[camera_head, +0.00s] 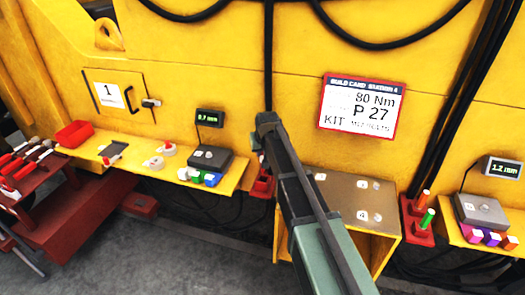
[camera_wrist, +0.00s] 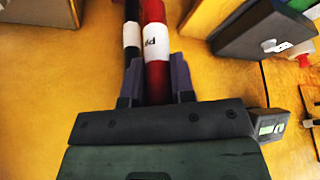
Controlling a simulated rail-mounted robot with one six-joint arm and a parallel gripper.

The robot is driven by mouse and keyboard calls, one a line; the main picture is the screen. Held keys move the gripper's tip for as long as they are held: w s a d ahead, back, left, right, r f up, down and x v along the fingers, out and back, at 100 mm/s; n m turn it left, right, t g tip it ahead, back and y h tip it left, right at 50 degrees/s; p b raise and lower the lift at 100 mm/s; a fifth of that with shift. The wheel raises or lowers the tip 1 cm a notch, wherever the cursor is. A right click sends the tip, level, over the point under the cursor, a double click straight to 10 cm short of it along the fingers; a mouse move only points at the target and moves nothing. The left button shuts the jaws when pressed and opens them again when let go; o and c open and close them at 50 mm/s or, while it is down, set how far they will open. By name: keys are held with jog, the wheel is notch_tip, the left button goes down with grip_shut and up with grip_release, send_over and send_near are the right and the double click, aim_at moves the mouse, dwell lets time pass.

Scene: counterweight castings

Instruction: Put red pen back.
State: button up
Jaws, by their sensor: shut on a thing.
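In the wrist view, my gripper (camera_wrist: 157,82) is shut on a red pen (camera_wrist: 154,45) with a white label that carries dark lettering. A black pen (camera_wrist: 131,14) with a white label stands close beside it on the left, partly behind the left finger. I cannot tell whether the two pens touch. In the head view, my gripper (camera_head: 268,124) is in front of the yellow wall, and the red pen cannot be made out there. A red block (camera_head: 262,188) shows partly behind my arm. The lower ends of both pens are hidden by my gripper.
A red holder (camera_head: 417,236) with an orange pen (camera_head: 422,203) and a green pen (camera_head: 427,219) stands right of a yellow box (camera_head: 384,225). A gauge unit (camera_head: 206,162) sits on the left shelf. A red bin (camera_head: 74,133) and a tool cart (camera_head: 45,180) are far left.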

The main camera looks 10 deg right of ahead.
jog(key=shift+f, duration=0.4)
jog(key=shift+f+b, duration=0.25)
jog(key=shift+b, duration=0.05)
jog(key=shift+f+b, duration=3.05)
jog(key=shift+f+b, duration=0.3)
jog(key=o, duration=1)
jog(key=shift+r, duration=0.1)
